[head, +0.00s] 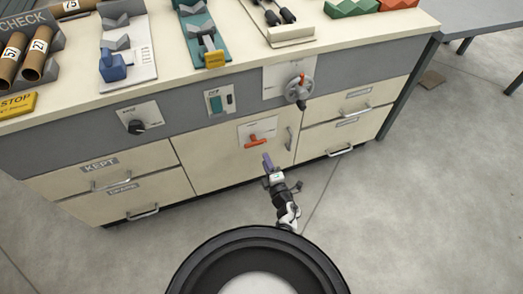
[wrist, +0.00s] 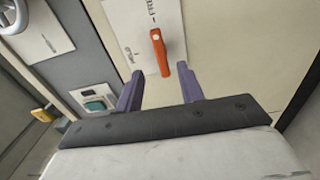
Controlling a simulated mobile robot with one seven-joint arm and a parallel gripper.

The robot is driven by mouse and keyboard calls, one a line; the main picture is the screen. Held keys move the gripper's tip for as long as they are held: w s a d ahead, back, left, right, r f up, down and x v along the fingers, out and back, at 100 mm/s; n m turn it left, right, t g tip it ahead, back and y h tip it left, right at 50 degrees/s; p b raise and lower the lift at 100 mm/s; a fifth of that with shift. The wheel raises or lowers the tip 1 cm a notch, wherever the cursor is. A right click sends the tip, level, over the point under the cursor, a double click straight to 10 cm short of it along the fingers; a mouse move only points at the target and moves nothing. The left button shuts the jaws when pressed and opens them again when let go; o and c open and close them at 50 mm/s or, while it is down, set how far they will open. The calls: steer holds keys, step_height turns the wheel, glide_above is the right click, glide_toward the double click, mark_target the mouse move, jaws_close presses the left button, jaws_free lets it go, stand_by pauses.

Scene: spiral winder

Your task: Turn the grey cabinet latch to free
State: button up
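The cabinet latch is an orange handle (head: 261,142) on a white plate (head: 245,132) on the cream middle door of the grey and cream cabinet. In the head view the handle lies nearly level. My gripper (head: 267,158) is in front of the door, just below the latch. In the wrist view the purple fingers of my gripper (wrist: 160,80) are apart, with nothing between them; the handle's lower end points at the gap.
A grey door pull (head: 289,138) is right of the latch. A dark knob (head: 136,127), a teal switch panel (head: 219,101) and a crank wheel (head: 297,90) sit on the grey band above. Drawers with handles flank the door. The floor in front is clear.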

steer(key=shift+v, duration=1.85)
